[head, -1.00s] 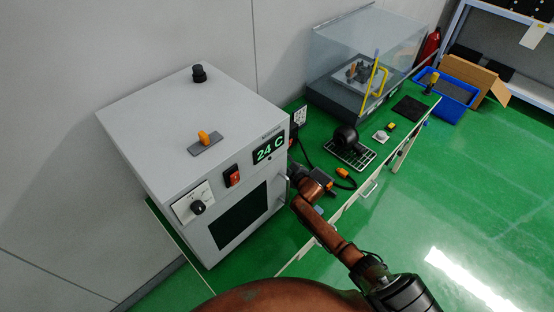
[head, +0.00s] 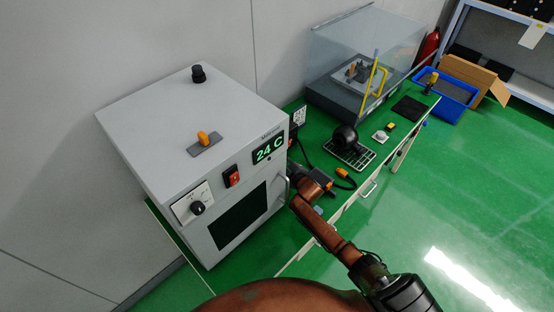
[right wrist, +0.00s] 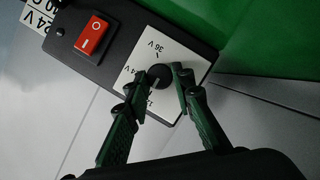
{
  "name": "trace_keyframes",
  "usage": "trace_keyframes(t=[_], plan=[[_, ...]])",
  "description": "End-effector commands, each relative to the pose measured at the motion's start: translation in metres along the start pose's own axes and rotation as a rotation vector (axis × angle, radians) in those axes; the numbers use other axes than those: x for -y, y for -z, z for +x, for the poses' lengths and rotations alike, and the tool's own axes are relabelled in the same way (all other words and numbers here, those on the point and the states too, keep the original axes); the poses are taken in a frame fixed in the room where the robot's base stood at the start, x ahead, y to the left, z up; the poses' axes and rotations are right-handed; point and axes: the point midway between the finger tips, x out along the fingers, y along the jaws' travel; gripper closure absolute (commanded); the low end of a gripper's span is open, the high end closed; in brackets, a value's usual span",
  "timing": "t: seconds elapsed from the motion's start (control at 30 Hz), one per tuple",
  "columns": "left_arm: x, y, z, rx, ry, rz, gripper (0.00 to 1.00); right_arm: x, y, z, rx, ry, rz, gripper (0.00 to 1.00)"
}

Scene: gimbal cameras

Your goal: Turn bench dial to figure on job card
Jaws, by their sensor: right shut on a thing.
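The bench dial is a black knob (right wrist: 160,76) on a white plate (right wrist: 185,54) marked 12, 24 and 36 V, which appears rotated in the right wrist view. My right gripper (right wrist: 155,80) is shut on the knob, one green finger on each side. A pale pointer line shows on the knob, but its exact setting is unclear. A white card (right wrist: 40,14) reading 24 V, with a partly cut-off second line, is at the upper left. In the head view this card (head: 299,115) stands behind the oven's edge; the knob and my fingertips are hidden there. My left gripper is out of view.
A red rocker switch (right wrist: 93,35) sits beside the dial on the black housing. A grey oven (head: 150,125) showing 24 C, with its own knob (head: 198,208), stands close left of my right arm. A wire rack (head: 350,155) and glass-fronted enclosure (head: 355,60) are further along the green bench.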

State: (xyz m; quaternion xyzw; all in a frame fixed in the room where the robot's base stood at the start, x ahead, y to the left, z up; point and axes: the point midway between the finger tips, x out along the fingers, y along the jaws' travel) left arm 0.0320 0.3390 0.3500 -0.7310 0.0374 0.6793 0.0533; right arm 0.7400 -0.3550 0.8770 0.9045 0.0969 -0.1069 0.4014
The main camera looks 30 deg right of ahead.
Motion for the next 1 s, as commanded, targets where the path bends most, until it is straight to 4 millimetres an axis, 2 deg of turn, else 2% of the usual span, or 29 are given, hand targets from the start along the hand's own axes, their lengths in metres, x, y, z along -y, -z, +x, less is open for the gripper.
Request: trace_keyframes(t=[0.27, 0.63, 0.83, 1.0], plan=[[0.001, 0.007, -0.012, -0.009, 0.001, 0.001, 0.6, -0.002, 0.001, -0.001, -0.001, 0.027, 0.064, 1.0], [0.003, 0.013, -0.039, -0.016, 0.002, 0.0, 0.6, -0.007, 0.0, -0.001, -0.009, 0.129, 0.334, 1.0], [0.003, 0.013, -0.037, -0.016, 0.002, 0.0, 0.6, -0.006, -0.004, 0.001, -0.014, 0.197, 0.51, 1.0], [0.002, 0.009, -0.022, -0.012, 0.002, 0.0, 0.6, -0.006, -0.007, 0.002, -0.02, 0.253, 0.661, 1.0]])
